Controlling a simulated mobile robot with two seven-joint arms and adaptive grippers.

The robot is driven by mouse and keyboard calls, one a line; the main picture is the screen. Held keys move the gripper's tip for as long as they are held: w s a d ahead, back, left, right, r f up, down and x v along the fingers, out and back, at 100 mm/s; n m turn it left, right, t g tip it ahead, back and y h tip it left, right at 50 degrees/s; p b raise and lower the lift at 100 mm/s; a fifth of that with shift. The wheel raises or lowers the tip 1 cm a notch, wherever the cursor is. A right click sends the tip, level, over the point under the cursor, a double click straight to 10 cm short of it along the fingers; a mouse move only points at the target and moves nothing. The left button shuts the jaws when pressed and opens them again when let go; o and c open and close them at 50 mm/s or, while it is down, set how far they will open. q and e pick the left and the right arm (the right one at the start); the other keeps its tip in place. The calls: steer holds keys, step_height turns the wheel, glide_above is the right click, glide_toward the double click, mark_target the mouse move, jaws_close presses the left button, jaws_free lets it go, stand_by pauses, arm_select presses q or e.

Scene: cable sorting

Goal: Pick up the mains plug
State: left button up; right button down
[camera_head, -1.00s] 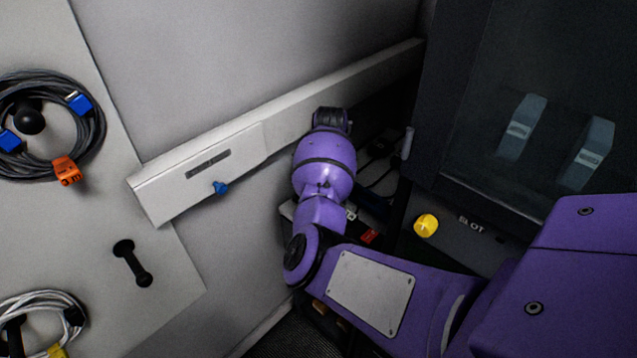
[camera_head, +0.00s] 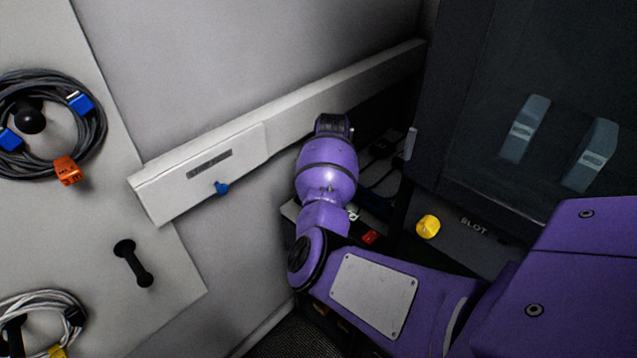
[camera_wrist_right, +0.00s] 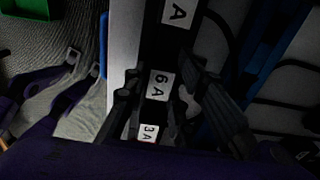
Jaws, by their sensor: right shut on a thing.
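In the head view my right arm reaches down to the low gap between the white wall rail and the dark cabinet. Its purple wrist hides my right gripper there. In the right wrist view my right gripper (camera_wrist_right: 168,88) has its two dark fingers apart with something dark between them. It is shut on this dark thing, which I take for the mains plug; its outline is too dark to make out. White labels reading A, 6A and 3A show in line with the fingers. My left gripper is in neither view.
The white rail (camera_head: 165,190) with a blue knob (camera_head: 222,188) runs along the wall. The dark cabinet (camera_head: 470,130) with a yellow knob (camera_head: 428,226) stands close on the right. Coiled cables (camera_head: 98,145) hang on the left panel. Dark cables lie in the gap.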

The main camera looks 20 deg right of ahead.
steer(key=shift+r, duration=0.45)
step_height(320, 180, up, 2)
steer(key=shift+r, duration=0.15)
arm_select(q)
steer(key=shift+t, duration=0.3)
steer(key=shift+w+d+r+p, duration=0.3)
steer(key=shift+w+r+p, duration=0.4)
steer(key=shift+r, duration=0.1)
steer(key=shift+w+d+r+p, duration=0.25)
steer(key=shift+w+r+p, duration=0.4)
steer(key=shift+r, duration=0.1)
arm_select(e)
steer(key=s+a+r, duration=0.6)
steer(key=s+r, duration=0.6)
steer(key=r, duration=0.1)
steer(key=shift+s+r, duration=0.2)
steer(key=shift+s, duration=0.05)
steer(key=shift+a, duration=0.1)
